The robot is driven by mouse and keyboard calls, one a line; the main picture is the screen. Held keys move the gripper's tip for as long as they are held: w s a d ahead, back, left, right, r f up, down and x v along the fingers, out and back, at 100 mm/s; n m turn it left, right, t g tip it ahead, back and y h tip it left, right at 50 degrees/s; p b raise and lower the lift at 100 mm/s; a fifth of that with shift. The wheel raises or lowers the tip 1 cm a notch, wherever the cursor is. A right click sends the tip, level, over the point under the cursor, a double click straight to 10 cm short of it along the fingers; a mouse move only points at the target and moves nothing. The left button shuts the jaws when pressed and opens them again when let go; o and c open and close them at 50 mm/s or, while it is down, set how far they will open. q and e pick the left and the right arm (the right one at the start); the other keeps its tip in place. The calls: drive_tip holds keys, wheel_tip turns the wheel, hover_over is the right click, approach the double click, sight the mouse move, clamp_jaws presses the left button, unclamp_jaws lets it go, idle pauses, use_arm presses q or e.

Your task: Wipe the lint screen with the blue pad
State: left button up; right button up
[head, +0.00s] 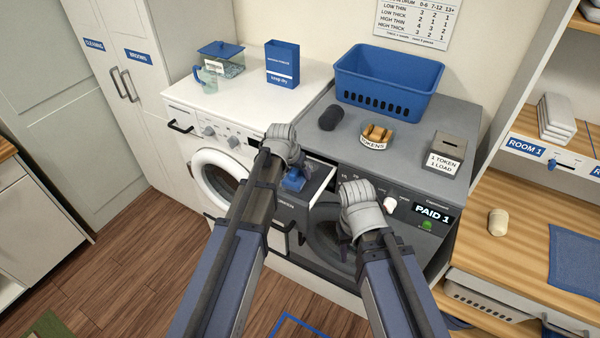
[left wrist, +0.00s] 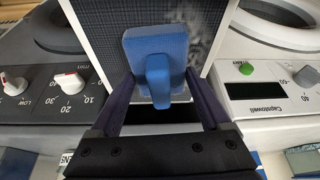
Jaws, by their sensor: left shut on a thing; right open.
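The blue pad (left wrist: 155,50), a block with a handle, is held between the fingers of my left gripper (left wrist: 158,100). In the head view the pad (head: 293,181) shows below my left wrist. The lint screen (left wrist: 103,25) is a dark mesh in a white frame; a pale grey lint patch (left wrist: 197,18) shows on it beside the pad. The pad is over the screen; I cannot tell whether it touches. In the head view the screen (head: 318,174) is partly hidden by my left arm. My right gripper (head: 345,242) is open and empty in front of the grey dryer.
The grey dryer (head: 372,185) stands beside the white washer (head: 180,100). A blue basket (head: 390,82), a dark roll (head: 331,117), a token holder (head: 374,137) and a token box (head: 447,150) sit on the dryer. A wooden counter (head: 515,245) is at right.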

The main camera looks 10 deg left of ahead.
use_arm(q)
drive_tip(key=shift+w+a, duration=0.2)
drive_tip(key=shift+a, duration=0.4)
drive_tip(key=shift+w+a, duration=0.2)
drive_tip(key=shift+a, duration=0.4)
drive_tip(key=shift+w+a+r, duration=0.1)
drive_tip(key=shift+w+a, duration=0.2)
drive_tip(key=shift+a, duration=0.45)
drive_tip(key=shift+w+a, duration=0.3)
drive_tip(key=shift+a, duration=0.4)
drive_tip(key=shift+w+d, duration=0.25)
drive_tip(key=shift+w, duration=0.4)
drive_tip(key=shift+w+d, duration=0.25)
drive_tip(key=shift+w, duration=0.4)
drive_tip(key=shift+s+d, duration=0.1)
drive_tip(key=shift+d, duration=0.05)
